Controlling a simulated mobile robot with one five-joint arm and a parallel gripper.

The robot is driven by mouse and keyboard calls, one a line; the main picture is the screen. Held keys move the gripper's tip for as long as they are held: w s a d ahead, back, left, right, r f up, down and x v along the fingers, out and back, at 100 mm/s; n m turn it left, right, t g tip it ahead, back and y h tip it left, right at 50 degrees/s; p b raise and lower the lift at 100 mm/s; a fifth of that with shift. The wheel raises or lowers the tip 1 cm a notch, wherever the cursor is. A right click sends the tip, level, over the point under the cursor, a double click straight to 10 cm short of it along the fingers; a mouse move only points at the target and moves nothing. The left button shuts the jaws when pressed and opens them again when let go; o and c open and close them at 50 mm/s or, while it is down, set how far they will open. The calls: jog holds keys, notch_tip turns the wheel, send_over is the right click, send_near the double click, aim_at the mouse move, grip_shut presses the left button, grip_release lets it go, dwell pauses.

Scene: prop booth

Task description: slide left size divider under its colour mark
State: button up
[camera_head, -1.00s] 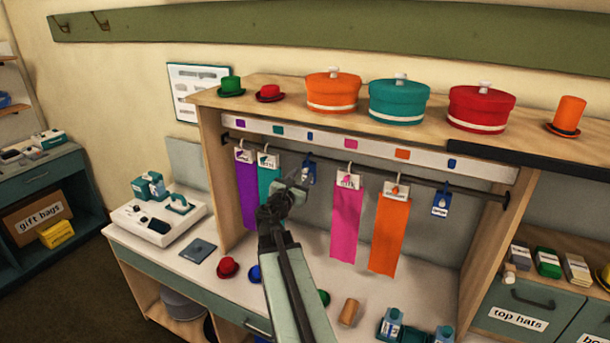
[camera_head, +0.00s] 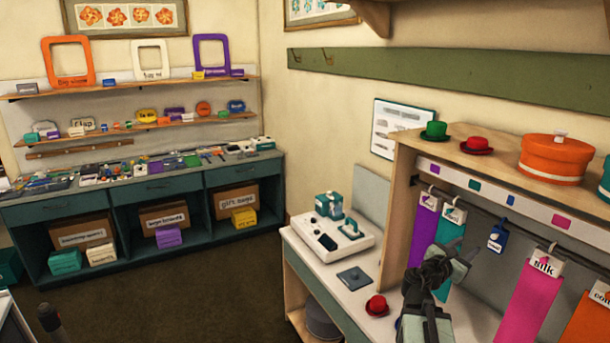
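The left size divider (camera_head: 497,238) is a small blue tag with a white label, hanging from the dark rail (camera_head: 482,212) between the teal scarf (camera_head: 451,226) and the pink scarf (camera_head: 528,295). The blue colour mark (camera_head: 510,199) is on the white strip (camera_head: 537,211) above it, and the divider hangs roughly below this mark. My gripper (camera_head: 455,258) is in front of the teal scarf, left of and lower than the divider, with a visible gap between them. Its fingers are dark and seen at a slant, so their opening is unclear.
A purple scarf (camera_head: 422,228) hangs at the rail's left end. A small red hat (camera_head: 377,306) and a dark flat square (camera_head: 355,278) lie on the counter. Open floor (camera_head: 210,290) lies left.

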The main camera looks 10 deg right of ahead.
jog(key=w+a+f+m+g+y+b, duration=0.1)
jog(key=w+a+f+m+y+b, duration=0.2)
jog(key=a+f, duration=0.75)
jog(key=w+a+f+m+y+b, duration=0.2)
jog(key=a+f+m+y+b, duration=0.15)
jog(key=a+f, duration=0.65)
jog(key=s+a+f+m+g+y, duration=0.2)
jog(key=s+a+f+m+y, duration=0.1)
jog(key=a+m, duration=0.2)
jog(key=s+a+f+m+g+y, duration=0.2)
jog(key=s+a+f+m+y, duration=0.1)
jog(key=a, duration=0.6)
jog(key=s+a+f+m+g+y, duration=0.2)
jog(key=s+a+f+m+y, duration=0.1)
jog(key=a+m, duration=0.4)
jog(key=shift+s+a+f+g+y, duration=0.4)
jog(key=shift+s+f, duration=0.25)
jog(key=shift+s, duration=0.4)
